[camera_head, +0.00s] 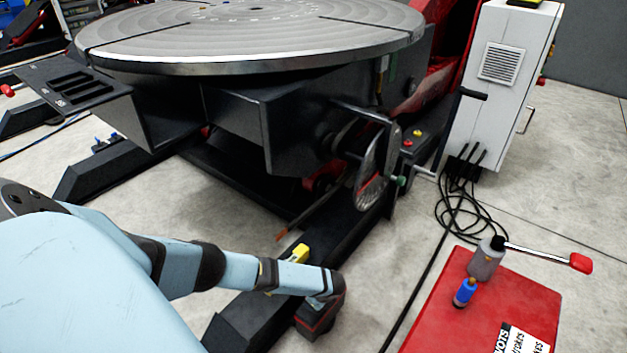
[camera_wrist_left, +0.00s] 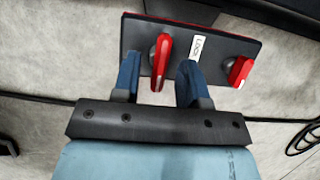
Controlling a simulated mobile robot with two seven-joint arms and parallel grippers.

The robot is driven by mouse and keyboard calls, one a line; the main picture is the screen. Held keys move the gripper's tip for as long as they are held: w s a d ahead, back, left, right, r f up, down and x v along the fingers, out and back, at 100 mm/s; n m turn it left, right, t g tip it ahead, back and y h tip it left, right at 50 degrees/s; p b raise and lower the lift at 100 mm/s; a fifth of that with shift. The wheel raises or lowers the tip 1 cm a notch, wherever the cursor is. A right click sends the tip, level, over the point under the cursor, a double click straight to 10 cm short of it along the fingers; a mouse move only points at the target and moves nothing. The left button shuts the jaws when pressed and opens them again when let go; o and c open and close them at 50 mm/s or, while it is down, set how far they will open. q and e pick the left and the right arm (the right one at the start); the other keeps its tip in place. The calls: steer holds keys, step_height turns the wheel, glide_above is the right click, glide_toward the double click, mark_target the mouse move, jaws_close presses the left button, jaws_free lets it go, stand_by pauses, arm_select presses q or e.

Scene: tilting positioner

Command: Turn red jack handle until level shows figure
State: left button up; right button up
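A grey hand jack (camera_head: 486,258) stands on a red plate at the lower right of the head view. A lever with a red grip (camera_head: 581,263) sticks out to its right. My left gripper (camera_wrist_left: 158,66) is open in the left wrist view. Its two blue fingers stand either side of a red lever (camera_wrist_left: 161,60) on a dark panel, with a visible gap on the left side. Whether they touch the lever on the right is unclear. In the head view my left arm reaches to the positioner's base, away from the jack, and its fingers are hidden. No level figure is readable. My right gripper is out of view.
The round tilting table (camera_head: 250,40) fills the top. A crank wheel (camera_head: 370,175) hangs at its side. A white cabinet (camera_head: 505,75) with loose black cables (camera_head: 462,215) stands at right. A second red knob (camera_wrist_left: 240,70) sits on the panel. The red plate (camera_head: 440,315) also carries a blue-capped bottle (camera_head: 465,292).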

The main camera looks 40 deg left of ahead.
arm_select(q)
steer(key=shift+a+f, duration=0.15)
steer(key=shift+f, duration=0.25)
steer(key=shift+c, duration=0.2)
jaws_close()
steer(key=shift+r+n, duration=0.1)
steer(key=shift+n, duration=0.3)
